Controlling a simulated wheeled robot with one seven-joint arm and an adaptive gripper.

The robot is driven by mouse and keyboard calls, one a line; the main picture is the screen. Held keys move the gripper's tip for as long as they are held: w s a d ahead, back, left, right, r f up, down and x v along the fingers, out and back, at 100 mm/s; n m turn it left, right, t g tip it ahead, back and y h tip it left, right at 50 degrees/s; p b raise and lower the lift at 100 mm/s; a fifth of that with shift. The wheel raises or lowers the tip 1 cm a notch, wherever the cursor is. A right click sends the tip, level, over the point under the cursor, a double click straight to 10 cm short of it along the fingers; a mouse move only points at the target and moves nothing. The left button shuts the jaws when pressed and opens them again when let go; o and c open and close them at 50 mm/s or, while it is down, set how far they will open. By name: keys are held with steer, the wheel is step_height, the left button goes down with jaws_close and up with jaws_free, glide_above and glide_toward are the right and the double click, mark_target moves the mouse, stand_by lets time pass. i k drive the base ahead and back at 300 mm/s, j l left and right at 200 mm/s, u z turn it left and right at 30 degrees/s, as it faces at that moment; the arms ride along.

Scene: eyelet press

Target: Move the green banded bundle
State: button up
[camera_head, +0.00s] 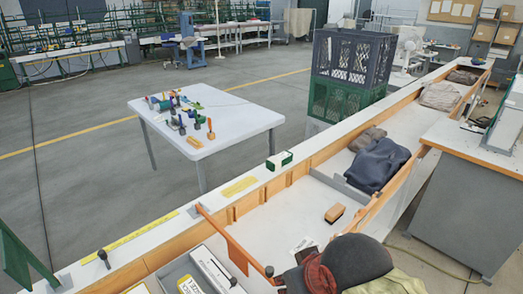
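A small green bundle with a white band or label (279,160) sits on the white ledge of the long bench, just right of the picture's middle.
A yellow strip (239,186) lies on the ledge nearby. The bench trough holds a brush (335,213) and dark cloth (376,164). Stacked crates (345,97) stand behind. A white table (222,113) holds several small items. An orange bar (228,240) crosses the trough.

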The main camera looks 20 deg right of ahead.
mark_target(273, 163)
steer(key=i+l, duration=0.15)
steer(key=l, duration=0.3)
steer(key=i+l, duration=0.15)
steer(key=l, duration=0.35)
steer(key=i+l, duration=0.15)
steer(key=l, duration=0.3)
steer(key=i+l, duration=0.15)
steer(key=l, duration=0.35)
steer(key=i+l, duration=0.15)
steer(key=l, duration=0.3)
steer(key=i+l+z, duration=0.1)
steer(key=l, duration=0.35)
steer(key=i+l, duration=0.25)
steer(key=l, duration=0.2)
steer(key=i+l, duration=0.15)
steer(key=l, duration=0.35)
